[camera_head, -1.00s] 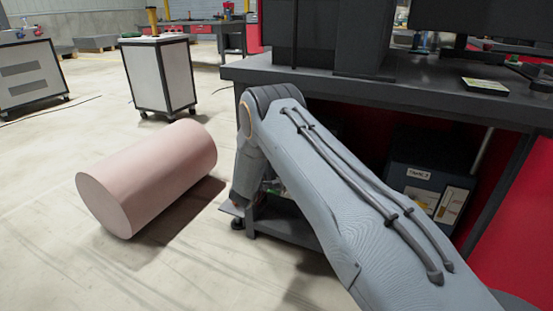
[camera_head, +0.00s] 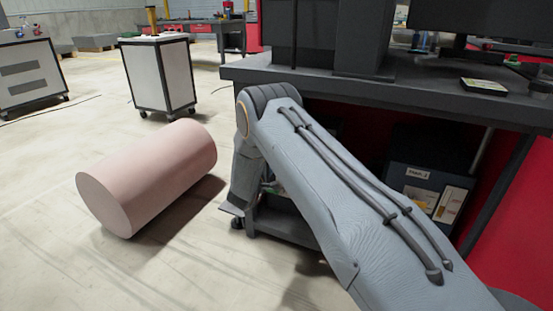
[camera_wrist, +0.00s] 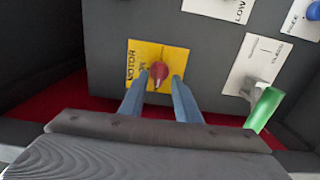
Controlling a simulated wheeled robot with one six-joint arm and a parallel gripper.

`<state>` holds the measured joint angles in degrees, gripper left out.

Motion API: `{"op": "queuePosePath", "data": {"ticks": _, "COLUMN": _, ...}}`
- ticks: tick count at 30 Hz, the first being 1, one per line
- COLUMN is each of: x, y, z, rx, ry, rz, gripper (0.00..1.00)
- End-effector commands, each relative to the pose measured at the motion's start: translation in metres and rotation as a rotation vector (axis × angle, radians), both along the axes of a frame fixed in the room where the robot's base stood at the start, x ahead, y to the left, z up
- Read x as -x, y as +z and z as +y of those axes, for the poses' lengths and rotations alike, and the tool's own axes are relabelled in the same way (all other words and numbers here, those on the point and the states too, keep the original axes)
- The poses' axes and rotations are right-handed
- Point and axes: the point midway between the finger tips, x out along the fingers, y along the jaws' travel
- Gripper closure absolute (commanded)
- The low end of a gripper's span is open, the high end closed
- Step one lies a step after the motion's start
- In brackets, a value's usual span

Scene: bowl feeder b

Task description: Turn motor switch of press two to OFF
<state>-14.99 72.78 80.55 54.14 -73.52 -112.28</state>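In the wrist view, a red knob (camera_wrist: 159,74) sits on a yellow plate (camera_wrist: 172,54) lettered MOTOR, on a dark grey panel. Part of the plate's lettering is hidden by the knob and a finger. My gripper (camera_wrist: 160,78) is open, with its two blue fingers reaching to either side of the red knob. A narrow gap seems to show between the fingertips and the knob; whether either touches is hard to tell. In the head view my gripper and the switch are hidden behind my arm and the bench.
A green lever (camera_wrist: 263,109) stands right of my fingers, below a white label plate (camera_wrist: 259,62). A blue knob (camera_wrist: 314,11) is at the upper right.

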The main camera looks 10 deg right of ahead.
Motion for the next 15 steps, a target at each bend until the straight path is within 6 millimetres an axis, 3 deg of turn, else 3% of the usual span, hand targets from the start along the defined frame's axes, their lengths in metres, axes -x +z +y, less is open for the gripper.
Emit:
{"op": "queuePosePath", "data": {"ticks": 9, "x": 0.042, "y": 0.002, "z": 0.030, "rx": 0.000, "ry": 0.000, "rz": 0.001, "gripper": 0.70}}
{"op": "queuePosePath", "data": {"ticks": 15, "x": 0.054, "y": 0.001, "z": 0.038, "rx": 0.001, "ry": -0.001, "rz": 0.001, "gripper": 0.70}}
